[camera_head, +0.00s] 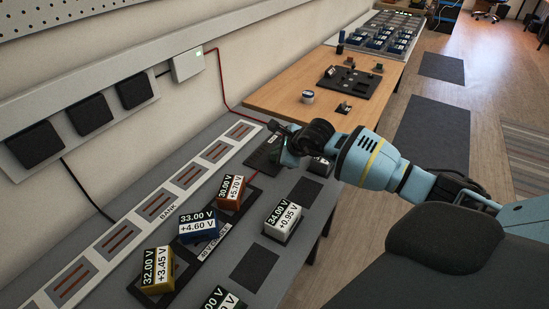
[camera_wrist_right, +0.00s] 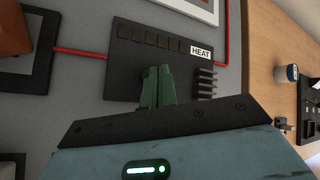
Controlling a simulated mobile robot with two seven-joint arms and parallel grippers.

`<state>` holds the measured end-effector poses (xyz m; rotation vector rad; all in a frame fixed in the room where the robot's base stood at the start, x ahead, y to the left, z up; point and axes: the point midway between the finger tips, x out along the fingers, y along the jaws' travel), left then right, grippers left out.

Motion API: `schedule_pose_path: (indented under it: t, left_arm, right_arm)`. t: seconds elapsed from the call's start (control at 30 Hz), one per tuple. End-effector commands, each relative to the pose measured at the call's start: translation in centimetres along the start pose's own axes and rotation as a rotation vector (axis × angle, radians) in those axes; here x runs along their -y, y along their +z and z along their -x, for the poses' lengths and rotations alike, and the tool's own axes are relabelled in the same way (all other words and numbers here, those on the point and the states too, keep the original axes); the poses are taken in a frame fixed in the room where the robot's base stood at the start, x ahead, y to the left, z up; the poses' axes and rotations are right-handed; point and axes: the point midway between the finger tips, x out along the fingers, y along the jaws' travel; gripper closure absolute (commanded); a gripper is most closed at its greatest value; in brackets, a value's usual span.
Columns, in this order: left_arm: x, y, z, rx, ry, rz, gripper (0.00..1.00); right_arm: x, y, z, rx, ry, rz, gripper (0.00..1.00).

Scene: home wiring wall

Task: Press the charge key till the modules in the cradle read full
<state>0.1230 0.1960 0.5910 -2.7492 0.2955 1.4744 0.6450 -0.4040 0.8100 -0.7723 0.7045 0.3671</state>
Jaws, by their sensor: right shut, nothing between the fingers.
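My right gripper (camera_head: 286,152) is shut and empty over a dark panel (camera_head: 262,154) at the far end of the grey bench. In the wrist view its green fingers (camera_wrist_right: 154,86) overlap the lower middle of that panel (camera_wrist_right: 125,60), which bears a HEAT label; contact cannot be told. I cannot make out a charge key. The dark cradle (camera_head: 188,290) holds an orange module (camera_head: 231,191) reading 30.00 V, a blue one (camera_head: 197,226) reading 33.00 V and a yellow one (camera_head: 156,270) reading 32.00 V. My left gripper is not in view.
A white module (camera_head: 284,222) reading 34.00 V stands right of the cradle, and another (camera_head: 222,298) is cut off below. A BANK strip (camera_head: 168,208) runs along the wall side. A red cable (camera_head: 222,90) drops from a wall box. A wooden table (camera_head: 275,93) adjoins beyond.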

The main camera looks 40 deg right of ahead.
Motion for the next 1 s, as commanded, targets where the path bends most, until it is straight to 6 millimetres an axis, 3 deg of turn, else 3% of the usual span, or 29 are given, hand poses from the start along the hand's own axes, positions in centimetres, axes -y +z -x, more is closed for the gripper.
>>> schedule_pose_path:
  t: [1.0]
  left_arm:
    - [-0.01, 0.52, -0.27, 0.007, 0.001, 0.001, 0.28]
  right_arm:
    - [-0.4, -0.39, -0.52, -0.001, 0.001, 0.0, 1.0]
